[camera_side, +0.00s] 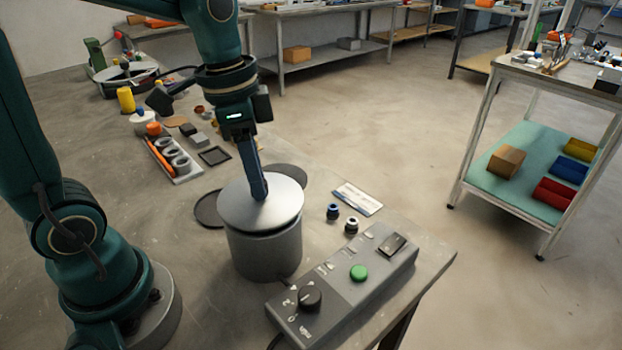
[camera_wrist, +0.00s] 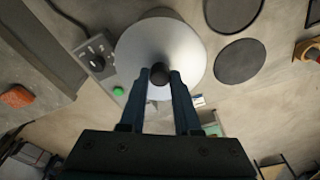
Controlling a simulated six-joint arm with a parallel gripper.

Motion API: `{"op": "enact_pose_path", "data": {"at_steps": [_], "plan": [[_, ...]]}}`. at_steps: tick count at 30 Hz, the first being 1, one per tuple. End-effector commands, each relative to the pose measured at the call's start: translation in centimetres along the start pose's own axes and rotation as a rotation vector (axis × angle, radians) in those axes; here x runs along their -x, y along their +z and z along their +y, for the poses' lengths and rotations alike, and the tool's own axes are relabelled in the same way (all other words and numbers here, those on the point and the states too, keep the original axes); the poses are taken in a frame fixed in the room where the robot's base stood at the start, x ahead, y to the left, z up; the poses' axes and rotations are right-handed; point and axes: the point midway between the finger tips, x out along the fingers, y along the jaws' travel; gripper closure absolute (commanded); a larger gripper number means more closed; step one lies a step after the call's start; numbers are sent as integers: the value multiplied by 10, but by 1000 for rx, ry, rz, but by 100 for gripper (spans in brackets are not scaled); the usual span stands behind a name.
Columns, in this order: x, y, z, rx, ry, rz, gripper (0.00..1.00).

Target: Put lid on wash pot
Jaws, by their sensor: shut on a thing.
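The wash pot (camera_side: 262,256) is a dark grey cylinder standing on the table in the side view. The lid (camera_side: 285,200) is a light grey metal disc at the pot's top; it also shows in the wrist view (camera_wrist: 135,45). My gripper (camera_side: 259,192) points down at the lid's middle. In the wrist view, my gripper (camera_wrist: 160,76) has its two fingers on either side of the lid's dark round knob (camera_wrist: 159,73), shut on it. The lid covers most of the pot's mouth. I cannot tell whether it rests fully on the rim.
A control box (camera_side: 345,285) with a black dial and a green button stands just right of the pot. Two dark round mats (camera_side: 208,210) lie behind it. Two small bottles (camera_side: 342,217) and a printed card (camera_side: 357,198) are to the right. A tray of rings (camera_side: 175,160) lies behind left.

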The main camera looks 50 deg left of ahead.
Motion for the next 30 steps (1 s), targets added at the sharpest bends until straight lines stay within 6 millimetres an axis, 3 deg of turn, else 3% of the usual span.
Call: {"op": "enact_pose_path", "data": {"at_steps": [30], "plan": [[-16, 2, 0, 0, 0, 1, 100]]}}
